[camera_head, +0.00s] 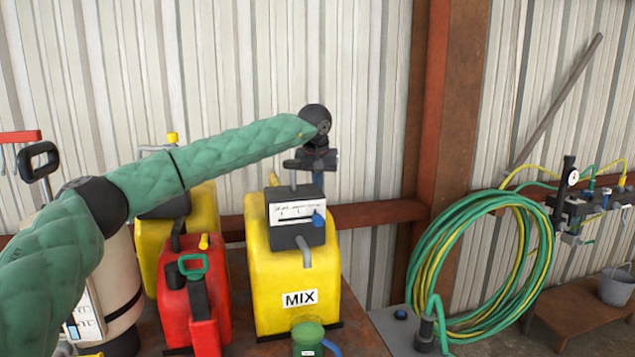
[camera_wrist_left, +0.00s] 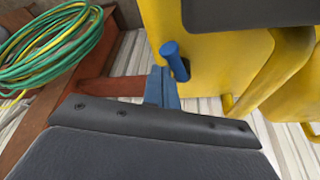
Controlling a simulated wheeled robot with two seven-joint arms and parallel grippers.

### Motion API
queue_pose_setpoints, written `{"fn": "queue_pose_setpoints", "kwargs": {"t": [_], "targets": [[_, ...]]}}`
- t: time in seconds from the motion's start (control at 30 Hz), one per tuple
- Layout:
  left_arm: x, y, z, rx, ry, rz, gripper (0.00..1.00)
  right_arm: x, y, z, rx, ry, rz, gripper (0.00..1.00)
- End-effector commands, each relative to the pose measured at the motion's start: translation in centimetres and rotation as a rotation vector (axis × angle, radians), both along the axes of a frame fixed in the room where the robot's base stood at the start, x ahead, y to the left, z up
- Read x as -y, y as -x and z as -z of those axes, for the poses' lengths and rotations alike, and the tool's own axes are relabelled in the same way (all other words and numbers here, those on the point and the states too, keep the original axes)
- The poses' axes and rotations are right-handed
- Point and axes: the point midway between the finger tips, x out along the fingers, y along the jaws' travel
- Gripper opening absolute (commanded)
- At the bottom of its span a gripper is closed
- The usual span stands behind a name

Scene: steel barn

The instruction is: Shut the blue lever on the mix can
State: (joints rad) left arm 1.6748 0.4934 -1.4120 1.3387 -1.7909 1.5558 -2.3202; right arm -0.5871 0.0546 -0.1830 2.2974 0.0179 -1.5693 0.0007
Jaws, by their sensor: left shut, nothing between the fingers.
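The yellow mix can (camera_head: 270,270) with its MIX label stands on a brown bench in the head view. A dark box with a white scale (camera_head: 290,213) sits on its upper front. The blue lever (camera_head: 319,218) is a short rounded knob at the right of that box. In the left wrist view the blue lever (camera_wrist_left: 174,60) stands out beside the yellow can, close to the fingertips. My left gripper (camera_head: 318,180) points down above the lever, with shut blue-grey fingers (camera_wrist_left: 160,82). Whether they touch the lever I cannot tell. My right gripper is not in view.
A red can (camera_head: 190,305) and another yellow can (camera_head: 200,220) stand left of the mix can. A small green container (camera_head: 308,340) is in front. A coiled green and yellow hose (camera_head: 480,270) hangs to the right. A corrugated wall is behind.

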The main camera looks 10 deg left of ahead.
Motion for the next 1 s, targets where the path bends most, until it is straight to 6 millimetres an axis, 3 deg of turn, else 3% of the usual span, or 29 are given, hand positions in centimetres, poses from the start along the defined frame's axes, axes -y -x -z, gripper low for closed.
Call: {"fn": "queue_pose_setpoints", "kwargs": {"t": [1.0], "targets": [[-1.2,-1.2,0.1,0.000,0.000,0.000,0.00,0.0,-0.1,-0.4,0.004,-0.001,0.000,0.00]]}}
